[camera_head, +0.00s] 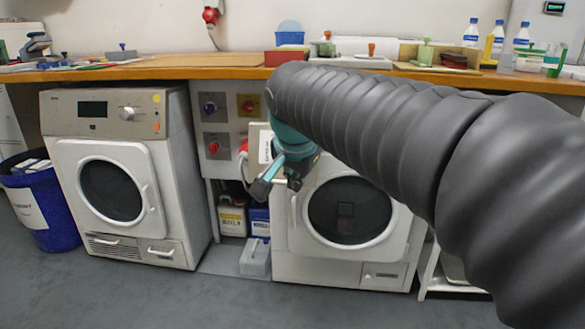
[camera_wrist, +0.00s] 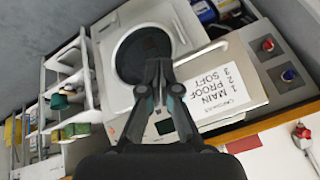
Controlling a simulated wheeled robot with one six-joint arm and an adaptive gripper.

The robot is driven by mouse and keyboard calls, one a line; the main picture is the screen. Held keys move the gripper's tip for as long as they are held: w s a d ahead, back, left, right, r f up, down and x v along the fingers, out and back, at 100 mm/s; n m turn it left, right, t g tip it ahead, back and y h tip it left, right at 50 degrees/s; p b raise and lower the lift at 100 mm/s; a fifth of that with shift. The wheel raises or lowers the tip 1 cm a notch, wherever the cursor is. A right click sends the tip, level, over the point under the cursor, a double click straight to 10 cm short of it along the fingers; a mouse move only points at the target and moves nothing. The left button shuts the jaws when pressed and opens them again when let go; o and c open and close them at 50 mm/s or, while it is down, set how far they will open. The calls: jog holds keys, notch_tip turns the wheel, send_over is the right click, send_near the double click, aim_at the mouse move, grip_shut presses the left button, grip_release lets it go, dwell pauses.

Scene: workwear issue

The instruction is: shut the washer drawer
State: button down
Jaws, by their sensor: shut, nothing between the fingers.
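The right-hand washer (camera_head: 285,240) stands under the bench, its upper front mostly hidden by my arm. Its beige drawer (camera_head: 254,147) shows at the top left of the washer and appears to stick out from the front. In the wrist view the drawer (camera_wrist: 246,92) is to the right of my fingers, with a white label (camera_wrist: 215,92) reading MAIN, PROOF, SOFT. My gripper (camera_head: 264,184) is shut and empty, just in front of the washer near the drawer. In the wrist view my gripper (camera_wrist: 160,66) overlaps the round door; I cannot tell any contact.
Another white machine (camera_head: 120,180) stands at the left, beside a blue bin (camera_head: 40,205). A switch panel (camera_head: 218,125) is between the machines, with containers (camera_head: 232,218) below. The wooden bench edge (camera_head: 200,73) runs above. The grey floor in front is clear.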

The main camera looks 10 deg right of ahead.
notch_tip(320, 180, up, 8)
jog(key=w+d+f+m+t+h, duration=0.1)
jog(key=w+d+m, duration=0.15)
jog(key=m, duration=1.05)
jog(key=w+r+b+x, duration=0.1)
jog(key=w+x, duration=0.1)
jog(key=x, duration=1)
jog(key=shift+w, duration=0.3)
jog(key=shift+d, duration=0.15)
